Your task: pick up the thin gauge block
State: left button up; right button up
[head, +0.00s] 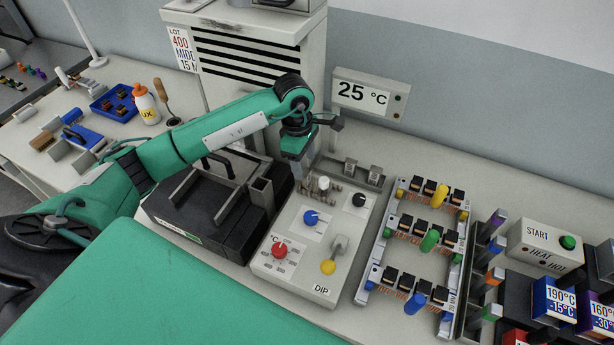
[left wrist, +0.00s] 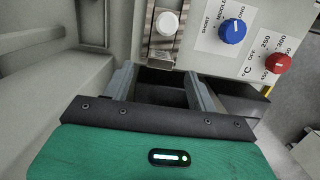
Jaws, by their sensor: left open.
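My left gripper (head: 303,168) is above the back left corner of the dip panel (head: 262,262), beside the black unit. In the left wrist view its two fingers (left wrist: 162,95) are apart, with only a dark recess visible between them and nothing held. I cannot make out with certainty which piece is the thin gauge block. Two small grey metal pieces (head: 350,167) stand behind the panel's back edge, to the right of the gripper. More small grey blocks (head: 83,161) lie on the left bench. My right gripper is not in view.
The black unit (head: 185,215) with a grey frame stands left of the panel. A white knob (head: 323,183), a blue knob (head: 310,217) and a red knob (head: 279,250) stick up from the panel. A rack with coils (head: 392,236) stands right, and a temperature display (head: 366,97) behind.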

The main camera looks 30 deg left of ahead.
aim_at(306, 172)
pick_arm(q)
jog(key=f, duration=0.1)
jog(key=f+p, duration=0.2)
jog(key=f, duration=0.1)
jog(key=shift+d, duration=0.25)
jog(key=shift+f, duration=0.6)
grip_shut()
jog(key=shift+w+r, duration=0.1)
jog(key=shift+r, duration=0.1)
